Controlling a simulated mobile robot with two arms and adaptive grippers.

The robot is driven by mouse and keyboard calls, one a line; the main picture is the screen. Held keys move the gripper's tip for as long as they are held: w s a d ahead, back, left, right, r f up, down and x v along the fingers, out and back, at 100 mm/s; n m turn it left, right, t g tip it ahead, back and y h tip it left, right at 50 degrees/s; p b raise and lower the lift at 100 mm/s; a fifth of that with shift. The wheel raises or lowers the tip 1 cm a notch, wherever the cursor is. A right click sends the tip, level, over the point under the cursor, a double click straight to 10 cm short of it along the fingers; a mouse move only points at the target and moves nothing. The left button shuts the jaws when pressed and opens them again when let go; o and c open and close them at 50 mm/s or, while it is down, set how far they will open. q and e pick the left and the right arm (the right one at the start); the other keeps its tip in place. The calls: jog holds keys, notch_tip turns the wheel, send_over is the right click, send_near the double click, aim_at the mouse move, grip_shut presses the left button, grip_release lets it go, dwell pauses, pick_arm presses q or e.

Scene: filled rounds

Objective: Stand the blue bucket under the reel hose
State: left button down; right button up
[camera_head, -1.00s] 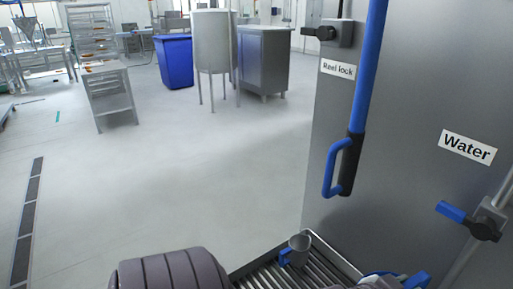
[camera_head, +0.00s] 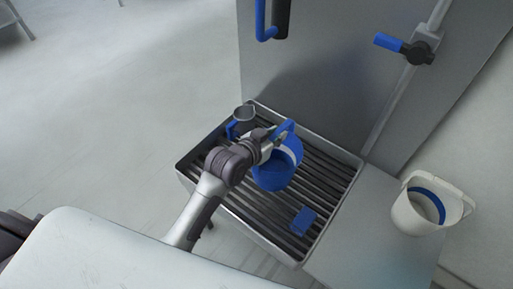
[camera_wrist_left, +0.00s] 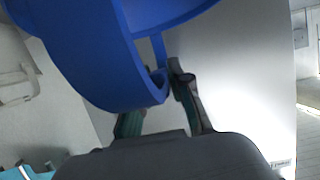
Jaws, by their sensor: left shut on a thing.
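The blue bucket (camera_head: 272,176) is at my left gripper (camera_head: 270,146), over the slatted metal tray in the head view. A pale band shows at its side. In the left wrist view the bucket (camera_wrist_left: 95,50) fills the upper left, and the gripper (camera_wrist_left: 160,105) is shut on its blue handle or edge; which part I cannot tell. Whether the bucket touches the slats is unclear. The reel hose's blue loop and black grip (camera_head: 281,18) hang at the top of the head view, in front of the steel panel, with the upper hose cut off. My right gripper is not seen.
The slatted tray (camera_head: 338,193) holds a metal cup (camera_head: 243,114) with a blue handle at its back left and a blue block (camera_head: 302,221) near its front. A white bucket (camera_head: 405,215) stands on the right. A blue-handled valve (camera_head: 412,50) is on the wall pipe.

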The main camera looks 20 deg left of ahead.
pick_arm(q)
jog(key=w+a+f, duration=0.1)
jog(key=a, duration=0.1)
jog(key=w+a+f, duration=0.1)
jog(key=a+f, duration=0.1)
jog(key=w+a+f, duration=0.1)
jog(key=w+a, duration=0.1)
jog(key=shift+a+f, duration=0.25)
jog(key=shift+w+a+f, duration=0.1)
jog(key=shift+f, duration=1.95)
jog(key=shift+f+b, duration=0.2)
jog(key=shift+b, duration=0.1)
jog(key=c, duration=1.1)
grip_release()
jog(key=shift+o, duration=0.2)
